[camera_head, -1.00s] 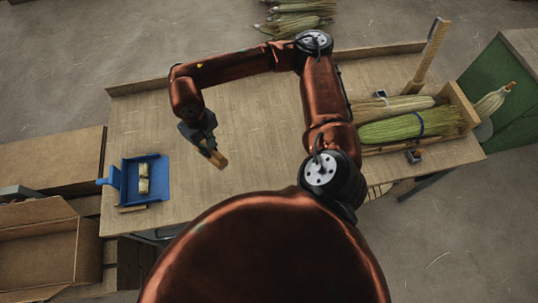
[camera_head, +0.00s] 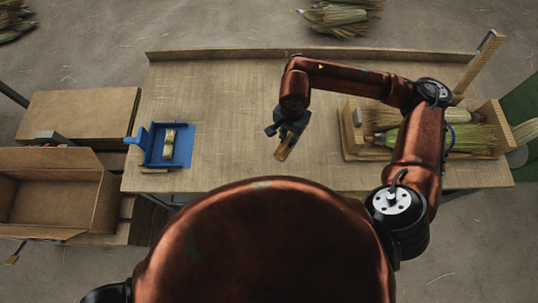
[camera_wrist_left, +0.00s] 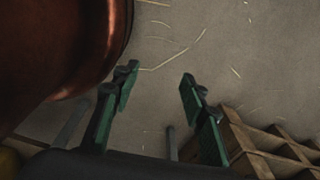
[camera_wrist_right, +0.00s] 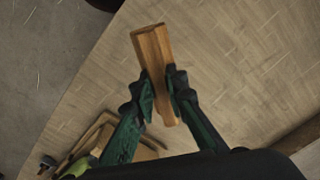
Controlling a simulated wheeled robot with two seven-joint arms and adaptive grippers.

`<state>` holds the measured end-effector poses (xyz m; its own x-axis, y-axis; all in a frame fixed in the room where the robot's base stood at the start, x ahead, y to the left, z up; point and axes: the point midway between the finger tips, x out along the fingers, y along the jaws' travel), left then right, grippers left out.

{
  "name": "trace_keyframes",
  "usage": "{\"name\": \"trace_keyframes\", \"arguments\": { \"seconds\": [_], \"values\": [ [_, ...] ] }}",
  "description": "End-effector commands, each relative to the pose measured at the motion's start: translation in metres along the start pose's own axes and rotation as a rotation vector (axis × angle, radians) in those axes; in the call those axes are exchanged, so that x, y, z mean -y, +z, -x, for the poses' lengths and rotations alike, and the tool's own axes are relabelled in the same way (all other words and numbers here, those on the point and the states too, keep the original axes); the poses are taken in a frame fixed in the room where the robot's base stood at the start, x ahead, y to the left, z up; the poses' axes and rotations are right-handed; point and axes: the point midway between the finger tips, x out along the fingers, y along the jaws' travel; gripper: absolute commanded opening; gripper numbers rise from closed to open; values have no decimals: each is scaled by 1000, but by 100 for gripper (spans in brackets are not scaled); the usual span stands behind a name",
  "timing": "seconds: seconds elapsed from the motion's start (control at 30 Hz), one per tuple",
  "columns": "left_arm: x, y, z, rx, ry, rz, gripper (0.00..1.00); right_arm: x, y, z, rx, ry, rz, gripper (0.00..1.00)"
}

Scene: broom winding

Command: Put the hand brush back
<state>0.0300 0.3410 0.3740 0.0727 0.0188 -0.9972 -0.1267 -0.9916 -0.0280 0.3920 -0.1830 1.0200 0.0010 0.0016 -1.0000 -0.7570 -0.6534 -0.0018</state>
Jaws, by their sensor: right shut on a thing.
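The hand brush (camera_head: 284,153) shows as a light wooden block; I see no bristles. My right gripper (camera_head: 287,138) is shut on it above the middle of the workbench. In the right wrist view, the fingers of my right gripper (camera_wrist_right: 160,94) pinch the sides of the wooden block (camera_wrist_right: 153,50), and its far end sticks out past the fingertips. My left gripper (camera_wrist_left: 157,85) is open and empty above the floor, in the left wrist view only.
A blue dustpan (camera_head: 184,155) with a pale banded bundle (camera_head: 169,143) on it lies on the bench's left part. A wooden tray (camera_head: 347,137) with broomcorn bundles (camera_head: 465,139) and an upright post (camera_head: 482,64) stand at the right. The bench (camera_head: 230,100) between is clear.

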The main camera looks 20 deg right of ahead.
Motion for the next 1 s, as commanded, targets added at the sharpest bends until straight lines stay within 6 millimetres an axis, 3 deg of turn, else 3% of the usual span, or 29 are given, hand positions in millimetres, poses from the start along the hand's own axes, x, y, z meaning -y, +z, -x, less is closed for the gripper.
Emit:
{"name": "trace_keyframes", "arguments": {
  "seconds": [0.37, 1.0],
  "values": [
    [3, -15, 11, -21, -3, -1, 40, -6, 45, -11, 3, 2, -836, 0],
    [2, -14, 25, -18, -1, 0, 40, -12, 110, -13, 1, 2, -2262, 0]
  ]
}}
